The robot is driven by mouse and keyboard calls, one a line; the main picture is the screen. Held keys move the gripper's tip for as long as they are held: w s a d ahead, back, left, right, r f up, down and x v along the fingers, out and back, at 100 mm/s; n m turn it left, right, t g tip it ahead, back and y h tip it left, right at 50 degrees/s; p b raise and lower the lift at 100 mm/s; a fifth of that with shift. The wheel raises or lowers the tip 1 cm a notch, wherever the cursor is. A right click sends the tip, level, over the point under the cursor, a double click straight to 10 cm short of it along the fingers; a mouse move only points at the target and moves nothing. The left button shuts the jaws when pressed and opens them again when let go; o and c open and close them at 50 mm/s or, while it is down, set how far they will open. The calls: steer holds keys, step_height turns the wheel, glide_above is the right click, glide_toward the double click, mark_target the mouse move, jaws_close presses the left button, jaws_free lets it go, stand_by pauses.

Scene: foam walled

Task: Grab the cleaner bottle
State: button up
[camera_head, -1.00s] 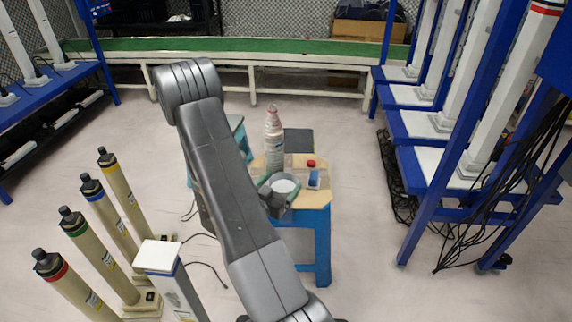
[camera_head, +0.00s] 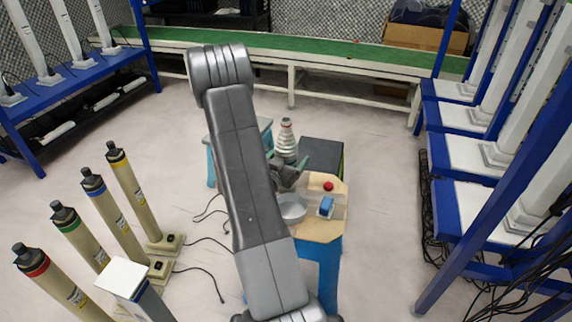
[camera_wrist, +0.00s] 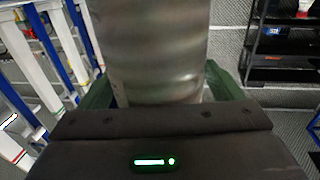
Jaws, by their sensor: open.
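The cleaner bottle (camera_head: 286,143), pale and ribbed with a red band near its top, stands upright at the back of the small wooden table (camera_head: 318,228). My gripper (camera_head: 290,168) is low in front of the bottle, with its green fingers pointing toward it. In the wrist view the bottle (camera_wrist: 160,55) fills the upper middle, and the green fingers of my gripper (camera_wrist: 162,90) show on both sides of it. The gripper is open around the bottle. Whether either finger touches it I cannot tell. The bottle's lower part is hidden behind the gripper.
A dark box (camera_head: 322,153) is behind to the right. Blue racks (camera_head: 470,207) stand at the right; capped cylinders (camera_head: 85,235) stand at the left.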

steer(key=c, duration=1.3)
steer(key=shift+o, duration=0.2)
steer(key=shift+r, duration=0.15)
